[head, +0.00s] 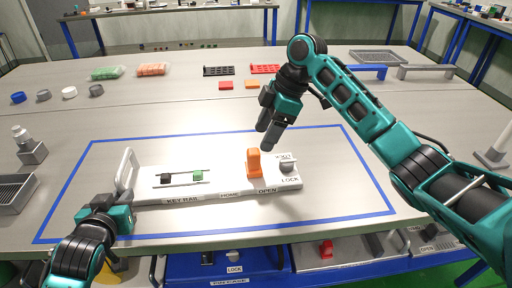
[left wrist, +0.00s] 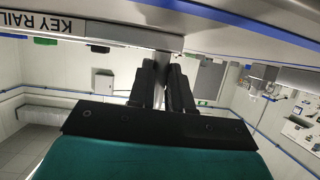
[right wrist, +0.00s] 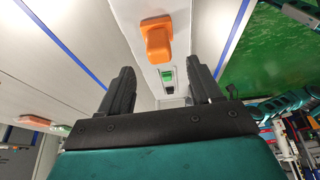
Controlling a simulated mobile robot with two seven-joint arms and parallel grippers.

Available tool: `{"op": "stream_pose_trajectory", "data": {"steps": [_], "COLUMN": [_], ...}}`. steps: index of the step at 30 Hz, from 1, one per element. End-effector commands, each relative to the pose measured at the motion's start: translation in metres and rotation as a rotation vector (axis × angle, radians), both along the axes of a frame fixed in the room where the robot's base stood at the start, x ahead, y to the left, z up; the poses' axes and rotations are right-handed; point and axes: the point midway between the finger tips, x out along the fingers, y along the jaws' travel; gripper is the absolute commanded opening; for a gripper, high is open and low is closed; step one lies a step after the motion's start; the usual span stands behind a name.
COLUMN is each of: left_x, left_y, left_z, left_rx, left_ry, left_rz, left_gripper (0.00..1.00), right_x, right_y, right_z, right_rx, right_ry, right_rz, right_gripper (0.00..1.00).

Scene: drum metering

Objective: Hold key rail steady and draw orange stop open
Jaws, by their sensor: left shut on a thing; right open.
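The white key rail (head: 222,190) lies inside a blue-taped rectangle on the table, with labels KEY RAIL, HOME and OPEN. My left gripper (head: 126,200) is shut on the handle at the rail's left end; the left wrist view shows its fingers (left wrist: 163,85) closed on a pale bar. The orange stop (head: 253,163) stands upright on the rail between the HOME and OPEN labels. It also shows in the right wrist view (right wrist: 157,40). My right gripper (head: 268,128) is open and empty, above and close to the orange stop, apart from it.
A black and green slider (head: 182,178) sits left of the stop. A grey knob (head: 287,165) marked LOCK is at the rail's right end.

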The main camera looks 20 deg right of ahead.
Motion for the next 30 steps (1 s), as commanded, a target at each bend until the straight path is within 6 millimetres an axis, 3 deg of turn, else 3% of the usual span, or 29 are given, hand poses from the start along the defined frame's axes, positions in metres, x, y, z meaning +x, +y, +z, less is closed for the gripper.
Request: {"op": "stream_pose_trajectory", "data": {"steps": [7, 20, 21, 30], "left_x": [-0.001, -0.001, -0.001, 0.000], "left_y": [-0.002, -0.002, -0.002, -0.001], "left_z": [0.000, 0.000, 0.000, 0.000], "left_rx": [-0.002, -0.004, -0.004, -0.003], "left_ry": [0.001, 0.002, 0.002, 0.001], "left_rz": [-0.003, -0.004, -0.004, -0.002], "left_gripper": [0.00, 0.00, 0.20, 0.48], "right_x": [-0.002, -0.003, -0.003, -0.003], "right_y": [-0.013, -0.014, -0.014, -0.014], "right_z": [0.031, 0.035, 0.035, 0.035], "right_rx": [0.000, 0.000, 0.000, 0.000], "right_ry": [0.000, 0.000, 0.000, 0.001], "right_rz": [-0.001, -0.001, -0.001, -0.001], "right_gripper": [0.64, 0.64, 0.64, 0.64]}}
